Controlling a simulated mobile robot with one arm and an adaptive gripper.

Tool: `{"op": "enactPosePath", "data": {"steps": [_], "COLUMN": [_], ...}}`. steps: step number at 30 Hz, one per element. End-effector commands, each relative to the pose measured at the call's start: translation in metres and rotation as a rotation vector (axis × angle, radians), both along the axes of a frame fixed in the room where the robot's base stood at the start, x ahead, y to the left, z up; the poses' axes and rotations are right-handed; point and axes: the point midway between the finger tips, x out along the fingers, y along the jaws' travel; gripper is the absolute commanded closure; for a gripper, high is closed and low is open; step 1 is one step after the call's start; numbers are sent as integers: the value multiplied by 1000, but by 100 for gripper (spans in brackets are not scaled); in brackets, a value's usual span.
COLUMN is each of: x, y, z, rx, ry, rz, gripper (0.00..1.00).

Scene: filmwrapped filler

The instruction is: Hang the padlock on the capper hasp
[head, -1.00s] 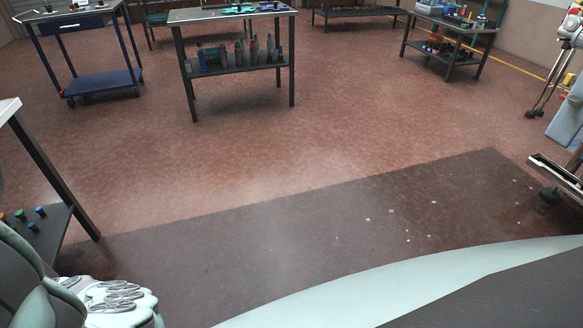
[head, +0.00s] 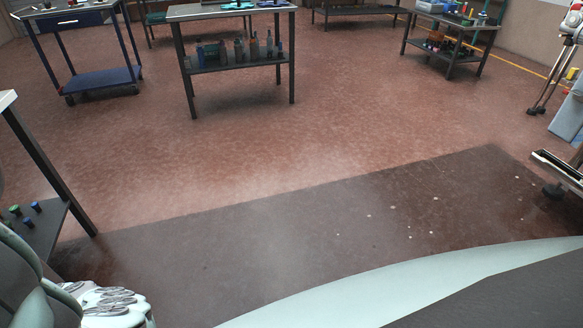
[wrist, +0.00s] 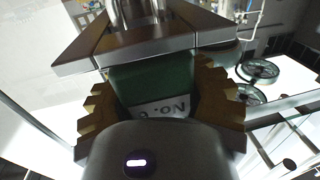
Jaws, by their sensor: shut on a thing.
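In the wrist view, my gripper (wrist: 153,92) is shut on the padlock (wrist: 140,78). Its two brass-coloured, stepped fingers press the left and right sides of a dark green body with a pale label, whose lettering appears upside down. A broad grey metal top spans above the body, and bright shackle bars rise from it to the top edge of the picture. My gripper and the padlock do not show in the head view. I cannot make out the capper hasp in either view.
In the wrist view, dark green-rimmed wheels (wrist: 259,71) lie to the right on a pale surface. In the head view, a table (head: 50,172) with coloured caps stands close at left. A bench (head: 230,11) with bottles stands further back. Open floor (head: 290,150) lies between.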

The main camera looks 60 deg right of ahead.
Motion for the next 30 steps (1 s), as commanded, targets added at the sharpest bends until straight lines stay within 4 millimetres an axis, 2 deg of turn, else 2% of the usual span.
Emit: {"op": "enactPosePath", "data": {"steps": [30], "x": [0], "y": [0], "z": [-7], "rx": [1], "ry": [0], "rz": [2], "gripper": [100]}}
